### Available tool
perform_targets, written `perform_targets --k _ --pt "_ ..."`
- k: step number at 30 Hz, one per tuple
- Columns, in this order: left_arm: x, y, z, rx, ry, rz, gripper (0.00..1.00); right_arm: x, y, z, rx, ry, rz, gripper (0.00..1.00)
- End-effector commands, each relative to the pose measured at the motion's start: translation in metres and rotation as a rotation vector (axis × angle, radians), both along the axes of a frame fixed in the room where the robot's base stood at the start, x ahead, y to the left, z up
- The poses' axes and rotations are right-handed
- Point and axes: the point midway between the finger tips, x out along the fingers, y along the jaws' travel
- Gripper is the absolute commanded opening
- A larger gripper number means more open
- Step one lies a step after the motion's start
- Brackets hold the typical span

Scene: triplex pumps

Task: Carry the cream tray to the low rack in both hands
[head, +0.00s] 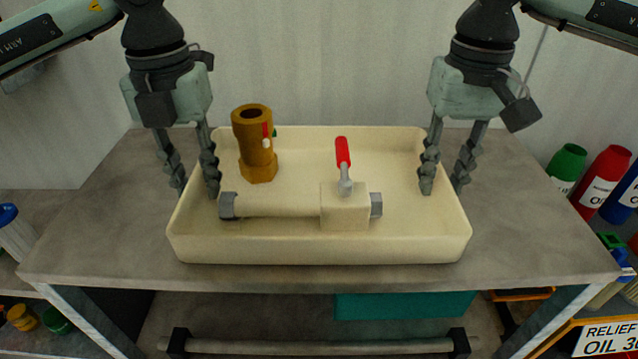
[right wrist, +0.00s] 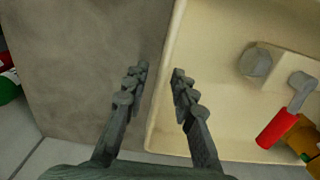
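The cream tray (head: 330,250) sits on a grey table. It holds a brass-coloured fitting (head: 257,150) standing upright and a cream valve pipe (head: 285,205) with a red lever. My left gripper (head: 194,190) is open at the tray's left wall, one finger on each side. My right gripper (head: 443,188) is open at the right wall. In the right wrist view its fingers (right wrist: 157,88) stand apart with the tray's wall (right wrist: 160,110) between them. I cannot tell which thing is the low rack.
Below the grey table (head: 100,240) are a grey bar (head: 310,346) with black end brackets and a teal box (head: 405,305). Green, red (head: 601,180) and blue bottles stand at the right. A pale wall (head: 320,60) is behind.

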Motion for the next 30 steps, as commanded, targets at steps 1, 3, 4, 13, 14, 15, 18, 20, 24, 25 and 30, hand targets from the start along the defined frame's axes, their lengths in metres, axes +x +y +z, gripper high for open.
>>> perform_targets --k 1,3,4,13,14,15,18,20,24,25,30 --pt "0.000 0.000 0.000 -0.001 0.000 -0.001 0.26 0.000 0.000 0.000 0.001 0.000 0.001 0.26" --pt "0.000 -0.001 0.001 -0.001 0.000 -0.001 0.26 0.000 0.001 0.000 0.001 0.000 0.001 0.26" --pt "0.000 -0.001 0.001 -0.001 -0.001 -0.001 0.26 0.000 0.001 0.000 0.001 0.000 0.001 0.26" --pt "0.001 -0.001 0.047 -0.002 -0.004 -0.001 0.26 0.000 0.001 0.000 0.002 -0.001 0.002 0.26" --pt "0.001 -0.001 0.054 -0.003 -0.004 -0.001 0.26 0.000 0.001 0.000 0.002 -0.001 0.002 0.26" --pt "0.001 -0.001 0.063 -0.003 -0.005 -0.001 0.26 0.000 0.001 0.000 0.002 -0.001 0.002 0.26" --pt "0.001 -0.001 0.084 -0.002 -0.004 0.000 0.26 0.000 0.001 0.000 0.002 -0.001 0.002 0.26" --pt "0.000 -0.001 0.094 -0.002 -0.003 -0.002 0.26 0.000 0.001 0.000 0.002 -0.001 0.002 0.26" --pt "0.000 -0.001 0.112 0.000 -0.002 0.000 0.26 0.000 0.001 0.000 0.002 -0.001 0.002 0.26" --pt "0.001 0.000 0.114 0.000 -0.002 0.000 0.26 0.000 0.001 0.000 0.002 -0.001 0.002 0.26" --pt "0.000 0.000 0.120 0.000 0.001 0.000 0.26 0.001 0.001 0.009 0.004 -0.003 0.001 0.26"
